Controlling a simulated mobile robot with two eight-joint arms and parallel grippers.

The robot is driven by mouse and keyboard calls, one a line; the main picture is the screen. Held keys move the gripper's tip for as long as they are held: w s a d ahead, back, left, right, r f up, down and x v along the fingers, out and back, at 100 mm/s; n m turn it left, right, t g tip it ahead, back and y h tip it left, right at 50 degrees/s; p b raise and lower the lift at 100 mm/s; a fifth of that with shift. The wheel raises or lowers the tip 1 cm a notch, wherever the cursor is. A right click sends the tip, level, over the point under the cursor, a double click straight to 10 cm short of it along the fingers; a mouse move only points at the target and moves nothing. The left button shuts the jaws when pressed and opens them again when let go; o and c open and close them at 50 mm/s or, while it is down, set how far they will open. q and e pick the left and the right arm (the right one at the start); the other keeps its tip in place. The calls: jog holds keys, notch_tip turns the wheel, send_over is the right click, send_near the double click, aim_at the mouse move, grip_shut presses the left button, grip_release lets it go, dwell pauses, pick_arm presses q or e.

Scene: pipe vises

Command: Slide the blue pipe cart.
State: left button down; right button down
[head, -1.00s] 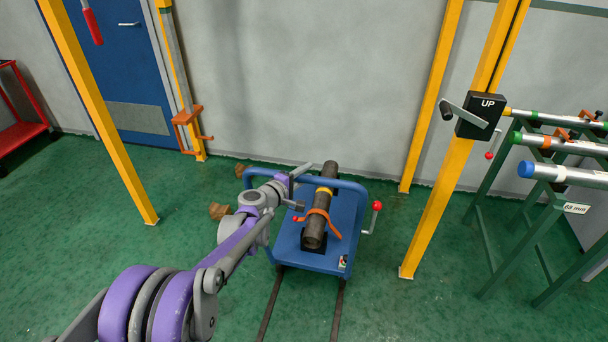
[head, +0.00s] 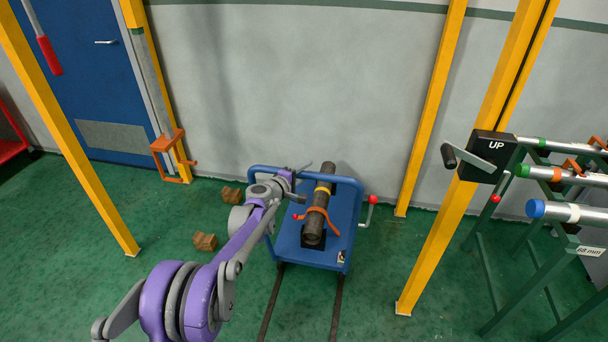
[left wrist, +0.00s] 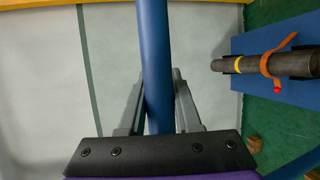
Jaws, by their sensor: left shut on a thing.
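The blue pipe cart (head: 343,229) stands on two dark floor rails, close to the back wall. A dark pipe (head: 318,205) lies on it, with a yellow band and an orange strap. My left gripper (head: 302,174) is at the left part of the cart's blue push bar (head: 345,181). In the left wrist view the fingers (left wrist: 160,105) are shut around the blue bar (left wrist: 155,50). The pipe (left wrist: 285,65) shows to the right there. My right gripper is not in view.
Two wooden blocks (head: 205,241) lie on the floor left of the cart. Yellow posts (head: 430,120) stand on both sides. A crank box marked UP (head: 490,157) and a green rack of pipes (head: 520,280) are at the right. A red-knobbed crank (head: 372,203) sticks out of the cart's right side.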

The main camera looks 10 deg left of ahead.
pick_arm(q)
jog(key=shift+w+r, duration=0.15)
jog(key=shift+w, duration=0.75)
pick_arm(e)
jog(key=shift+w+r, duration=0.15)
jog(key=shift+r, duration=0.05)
pick_arm(q)
jog(key=c, duration=0.8)
grip_release()
jog(key=shift+w, duration=0.1)
jog(key=shift+c, duration=0.2)
jog(key=shift+o, duration=1.2)
jog(key=shift+w, duration=0.15)
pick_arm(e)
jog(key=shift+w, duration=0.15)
pick_arm(q)
jog(key=shift+s, duration=0.25)
jog(key=v, duration=1)
jog(key=shift+s, duration=0.25)
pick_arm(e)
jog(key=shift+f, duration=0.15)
